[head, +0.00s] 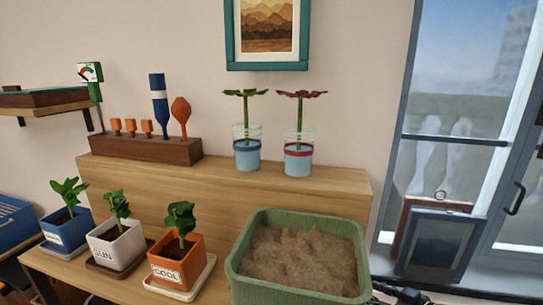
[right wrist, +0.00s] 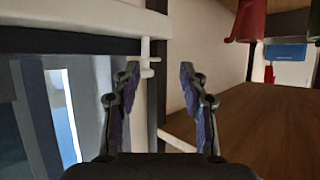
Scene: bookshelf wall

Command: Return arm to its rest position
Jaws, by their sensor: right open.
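My right gripper (right wrist: 160,95) shows in the right wrist view with its two fingers spread apart and nothing between them. Behind the fingers are a dark upright post and a pale wall. In the head view a small dark part, possibly of my right arm, shows at the bottom edge to the right of the green planter; its gripper cannot be made out there. My left gripper is in neither view.
A green planter (head: 239,265) of soil stands front centre. Blue (head: 65,233), white (head: 117,250) and orange (head: 176,270) pots are left of it. Two glass jars (head: 247,157) (head: 298,162) and a wooden tool block (head: 145,148) stand on the raised shelf (head: 225,190). Framed panels (head: 437,245) lean right.

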